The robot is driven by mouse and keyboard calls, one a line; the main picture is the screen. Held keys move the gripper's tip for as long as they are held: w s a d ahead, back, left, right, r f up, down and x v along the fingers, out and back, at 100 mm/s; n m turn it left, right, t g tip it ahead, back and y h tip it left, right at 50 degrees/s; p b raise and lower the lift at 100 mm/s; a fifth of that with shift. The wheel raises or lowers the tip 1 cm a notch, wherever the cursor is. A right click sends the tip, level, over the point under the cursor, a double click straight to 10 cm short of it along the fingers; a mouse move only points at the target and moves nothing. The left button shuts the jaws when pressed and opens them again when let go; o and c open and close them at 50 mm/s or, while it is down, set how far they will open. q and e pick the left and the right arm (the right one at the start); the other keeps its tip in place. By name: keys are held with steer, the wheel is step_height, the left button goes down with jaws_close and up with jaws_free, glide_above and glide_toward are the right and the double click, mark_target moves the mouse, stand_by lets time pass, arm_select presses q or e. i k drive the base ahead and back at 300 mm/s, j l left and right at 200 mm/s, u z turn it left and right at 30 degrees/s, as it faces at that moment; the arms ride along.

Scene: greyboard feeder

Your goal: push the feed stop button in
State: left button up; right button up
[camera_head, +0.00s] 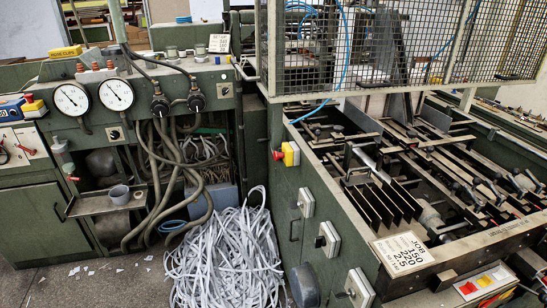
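No label reading feed stop is legible, so I cannot tell which control it is. A red button on a yellow box (287,154) sticks out from the green side wall of the feeder, near the middle of the view. A control panel (486,286) with red, white and yellow parts lies at the lower right, on the feeder's near end. Another red and yellow switch (32,105) is at the far left, beside the gauges. Whether any button is pushed in cannot be made out. Neither of my grippers is in view.
A wire mesh guard (400,45) hangs over the feeder (350,245). Grey switch boxes (328,239) project from its side wall. A heap of paper strips (228,260) covers the floor in front. Hoses (170,165) hang below two gauges (116,94).

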mark_target(276, 156)
steer(key=i+j+u, duration=0.15)
steer(key=u, duration=0.35)
steer(key=i+u, duration=0.45)
steer(key=k, duration=0.1)
